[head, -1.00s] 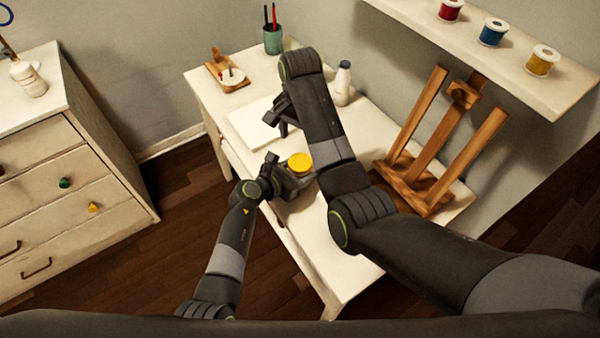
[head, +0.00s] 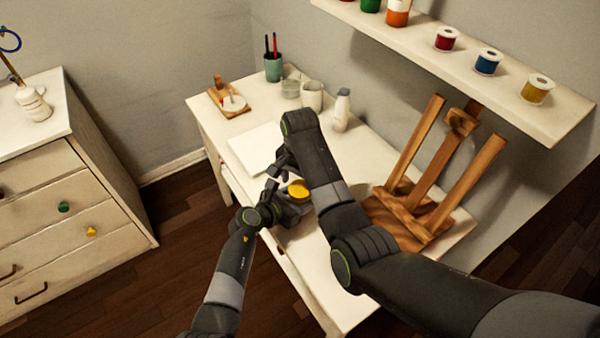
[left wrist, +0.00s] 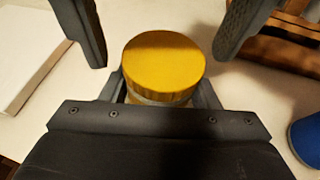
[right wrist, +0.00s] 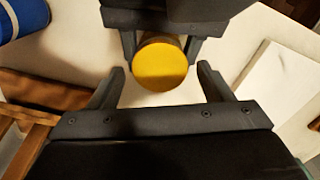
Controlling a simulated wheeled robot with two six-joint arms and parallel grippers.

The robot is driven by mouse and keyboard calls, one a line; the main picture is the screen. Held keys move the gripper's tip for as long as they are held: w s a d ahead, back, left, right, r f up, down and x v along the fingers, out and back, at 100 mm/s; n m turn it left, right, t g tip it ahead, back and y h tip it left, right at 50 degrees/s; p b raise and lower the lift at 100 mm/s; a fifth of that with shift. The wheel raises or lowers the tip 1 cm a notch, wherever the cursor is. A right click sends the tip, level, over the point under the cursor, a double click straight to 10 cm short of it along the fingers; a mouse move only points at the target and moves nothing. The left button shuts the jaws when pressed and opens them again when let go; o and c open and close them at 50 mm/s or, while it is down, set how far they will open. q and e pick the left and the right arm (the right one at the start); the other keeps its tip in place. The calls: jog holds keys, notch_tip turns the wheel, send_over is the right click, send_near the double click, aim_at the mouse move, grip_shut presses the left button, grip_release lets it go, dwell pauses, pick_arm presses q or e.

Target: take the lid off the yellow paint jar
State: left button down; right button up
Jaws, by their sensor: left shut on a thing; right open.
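The yellow paint jar has a yellow lid (head: 299,190), which is on it. The jar's pale body (left wrist: 160,99) shows just under the lid in the left wrist view. My left gripper (head: 292,202) is shut on the jar's body, below the lid. My right gripper (head: 286,177) is open and close to the jar. In the right wrist view its fingers stand apart on either side, with the lid (right wrist: 160,66) just beyond their tips, and it does not touch the lid there. Much of the jar body is hidden by the left gripper.
The white desk (head: 215,120) holds a flat white pad (head: 256,147), a wooden easel (head: 435,165), a white bottle (head: 341,110) and a brush cup (head: 273,68). A blue cylinder (right wrist: 22,20) stands near the jar. A shelf (head: 515,100) overhangs at right.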

jog(key=shift+f, duration=0.45)
jog(key=shift+c, duration=0.3)
jog(key=c, duration=1)
jog(key=n, duration=0.5)
jog(key=shift+n, duration=0.4)
jog(key=n, duration=0.4)
jog(key=o, duration=1.1)
jog(key=shift+c, duration=0.2)
